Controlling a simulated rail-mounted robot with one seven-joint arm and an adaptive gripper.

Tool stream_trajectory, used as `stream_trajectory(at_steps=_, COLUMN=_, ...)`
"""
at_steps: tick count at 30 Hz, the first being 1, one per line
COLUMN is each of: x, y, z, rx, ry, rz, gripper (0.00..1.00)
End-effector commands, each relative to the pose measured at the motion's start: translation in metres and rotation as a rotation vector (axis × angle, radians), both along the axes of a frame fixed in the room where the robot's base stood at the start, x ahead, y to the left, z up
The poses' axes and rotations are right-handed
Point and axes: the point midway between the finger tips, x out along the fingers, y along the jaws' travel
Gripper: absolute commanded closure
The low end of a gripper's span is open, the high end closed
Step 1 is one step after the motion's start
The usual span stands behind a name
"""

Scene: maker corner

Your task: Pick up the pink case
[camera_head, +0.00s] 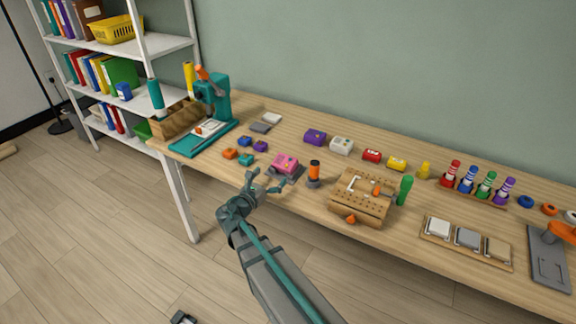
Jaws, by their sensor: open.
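The pink case (286,162) sits on a dark flat base (291,175) near the front edge of the wooden table. It looks like a small box with details on its top that are too small to make out. My gripper (266,183) is open and empty, just in front of and to the left of the pink case. Its fingers point toward the case, with the right finger close to the dark base. I cannot tell whether that finger touches it.
An orange-topped cylinder (314,171) stands close to the right of the case, beside a wooden pegboard (347,205). Small orange, teal, blue and purple blocks (246,160) lie to the left. A purple box (315,137) and a white box (341,146) lie behind.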

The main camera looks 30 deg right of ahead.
Motion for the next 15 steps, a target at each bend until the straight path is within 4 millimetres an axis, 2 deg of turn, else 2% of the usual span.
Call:
stream_trajectory(at_steps=4, x=0.013, y=-0.02, z=0.001, rx=0.001, ry=0.001, rz=-0.002, gripper=0.0)
stream_trajectory(at_steps=15, x=0.028, y=-0.044, z=0.005, rx=0.001, ry=0.0, rz=-0.002, gripper=0.0)
